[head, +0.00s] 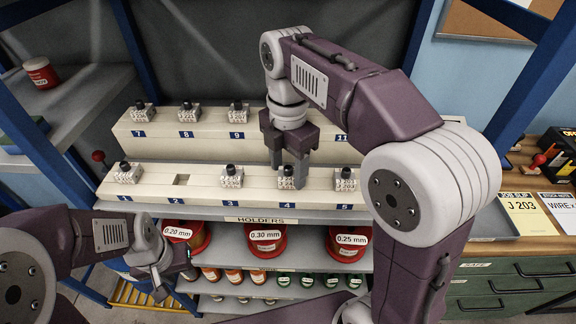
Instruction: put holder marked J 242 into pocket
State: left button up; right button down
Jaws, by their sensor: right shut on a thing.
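A white-and-grey holder with a black knob (286,178) is at place 4 on the lower rack (258,193). My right gripper (288,168) points down over it and is shut on it; the fingers hide part of it. I cannot tell whether it sits in its place or is slightly raised. Its mark is too small to read surely. The pocket at place 2 (181,179) is empty. My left gripper (165,280) is low at the left, in front of the shelf, apart from the holders; its jaws are unclear.
Other holders stand at place 1 (125,174), place 3 (232,177) and place 5 (345,180), and several on the upper rack (160,126). Red spools (266,243) stand below. A job slip reading J 203 (523,216) lies at the right. My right arm hides part of the racks.

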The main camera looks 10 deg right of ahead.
jog(key=shift+f, duration=0.1)
jog(key=shift+c, duration=2.1)
grip_release()
notch_tip(320, 180, up, 9)
jog(key=p, duration=0.3)
jog(key=shift+p, duration=0.3)
